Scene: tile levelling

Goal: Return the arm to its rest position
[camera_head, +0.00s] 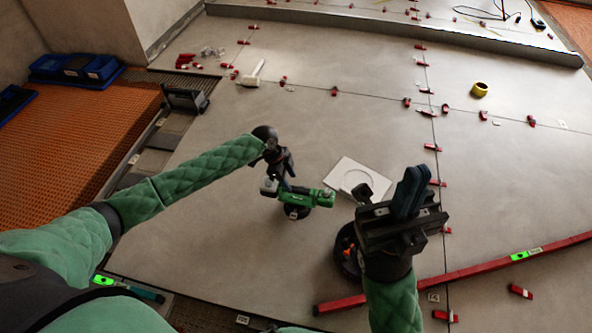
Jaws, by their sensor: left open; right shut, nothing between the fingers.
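My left arm (180,183), in a green quilted sleeve, reaches in from the left. Its black gripper (279,176) is open just above a green and grey tool (303,197) with a black round foot on the tiles. I cannot tell whether they touch. My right arm (394,302) comes up from the bottom, right of centre. Its dark gripper (408,190) is shut and empty, raised over the floor. A dark round thing with an orange spot (347,255) is partly hidden behind it.
A white square plate with a ring (357,181) lies between the grippers. A long red level bar (470,270) crosses the lower right. A white mallet (252,75), a yellow tape roll (480,89) and several red wedges lie on the tiles. Blue bins (75,67) stand upper left.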

